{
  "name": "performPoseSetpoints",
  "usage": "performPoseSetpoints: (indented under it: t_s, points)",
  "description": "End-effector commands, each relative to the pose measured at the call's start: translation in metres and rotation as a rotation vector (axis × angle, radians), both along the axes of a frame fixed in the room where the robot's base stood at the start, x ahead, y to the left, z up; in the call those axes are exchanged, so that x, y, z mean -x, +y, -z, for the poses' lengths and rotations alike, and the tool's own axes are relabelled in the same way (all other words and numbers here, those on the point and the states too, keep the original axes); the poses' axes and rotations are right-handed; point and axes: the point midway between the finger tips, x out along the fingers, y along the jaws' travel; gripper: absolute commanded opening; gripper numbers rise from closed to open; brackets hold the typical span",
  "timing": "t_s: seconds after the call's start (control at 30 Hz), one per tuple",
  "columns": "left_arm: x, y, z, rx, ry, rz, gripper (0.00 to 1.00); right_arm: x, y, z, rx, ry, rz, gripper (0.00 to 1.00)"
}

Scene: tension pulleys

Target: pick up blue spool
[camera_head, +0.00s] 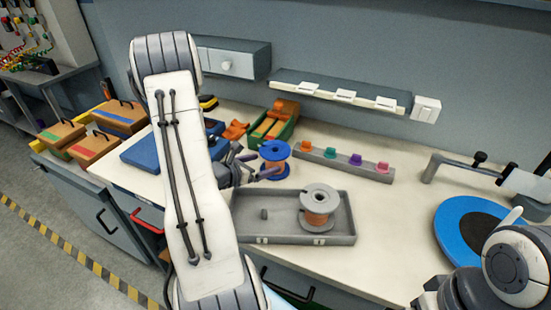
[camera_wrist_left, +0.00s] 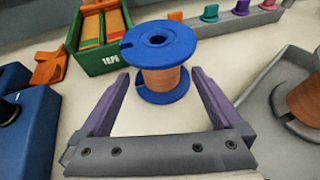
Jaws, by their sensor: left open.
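The blue spool (camera_head: 274,149) has blue flanges and copper-coloured wire, and stands upright on the bench behind the grey tray. It also shows in the left wrist view (camera_wrist_left: 160,45), at the top centre. My left gripper (camera_head: 262,166) is open and low over the bench. In the left wrist view its two purple fingers (camera_wrist_left: 160,78) lie either side of the spool's lower part, with gaps visible. The fingers are not closed on it. My right gripper is not in view; only part of my right arm shows at lower right.
A grey tray (camera_head: 240,220) in front holds a grey spool (camera_head: 319,204) with copper wire. A green box (camera_head: 287,131) stands behind left, and a blue block (camera_head: 143,152) lies left. A grey rail (camera_head: 335,163) with coloured pegs lies right. A blue disc (camera_head: 450,225) is far right.

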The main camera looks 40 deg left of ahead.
Motion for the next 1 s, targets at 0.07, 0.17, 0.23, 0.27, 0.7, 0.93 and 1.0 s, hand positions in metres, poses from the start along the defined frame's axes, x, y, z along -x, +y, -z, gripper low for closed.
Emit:
performPoseSetpoints:
  t_s: [0.07,0.17,0.23,0.27,0.7,0.93,1.0]
  points:
    - [-0.007,-0.001,0.003,0.0,0.001,0.001,1.0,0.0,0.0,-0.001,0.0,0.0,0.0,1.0]
    - [-0.013,-0.001,0.004,0.0,0.001,0.001,1.0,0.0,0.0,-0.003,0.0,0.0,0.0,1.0]
    - [-0.021,-0.002,0.006,0.001,0.001,0.003,1.0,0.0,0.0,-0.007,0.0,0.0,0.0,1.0]
    - [-0.025,-0.003,0.007,0.002,0.001,0.004,1.0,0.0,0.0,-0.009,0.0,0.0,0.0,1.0]
    - [-0.058,-0.002,0.022,0.001,0.001,-0.001,1.0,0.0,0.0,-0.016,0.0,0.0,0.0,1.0]
    - [-0.058,-0.002,0.022,0.001,0.001,-0.001,0.43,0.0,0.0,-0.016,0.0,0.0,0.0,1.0]
    - [-0.058,-0.002,0.022,0.001,0.0,-0.001,0.16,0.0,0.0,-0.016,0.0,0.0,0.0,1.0]
